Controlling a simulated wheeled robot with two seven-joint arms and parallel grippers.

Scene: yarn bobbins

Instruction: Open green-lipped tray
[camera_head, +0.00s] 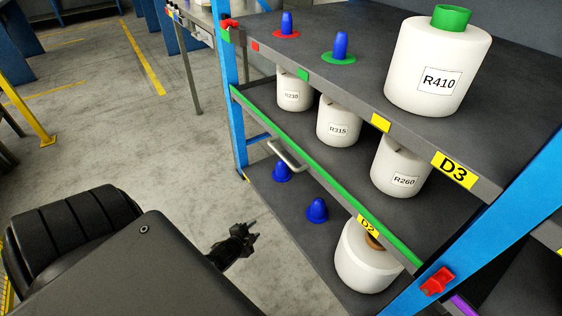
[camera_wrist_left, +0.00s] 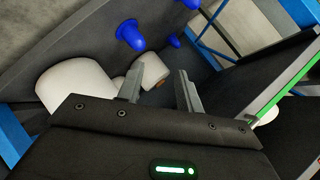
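The green-lipped tray (camera_head: 262,118) is the middle level of the rack in the head view. A green strip runs along its front edge, and a pale bar handle (camera_head: 286,154) sticks out from that edge. White bobbins labelled R230 (camera_head: 294,92), R315 (camera_head: 339,122) and R260 (camera_head: 400,168) stand on it. The green lip (camera_wrist_left: 285,85) also shows at the right of the left wrist view. My left gripper (camera_head: 255,228) is in front of the rack, below and apart from the handle. In the left wrist view its two fingers (camera_wrist_left: 168,85) are spread with nothing between them. My right gripper is out of view.
The upper tray (camera_head: 330,20) labelled D3 holds bobbin R410 (camera_head: 438,65) and blue pegs. The lower tray (camera_head: 262,182) has blue pegs (camera_head: 317,209) and a white bobbin (camera_head: 366,262). Blue posts (camera_head: 490,225) frame the rack. Open floor (camera_head: 110,130) lies to the left.

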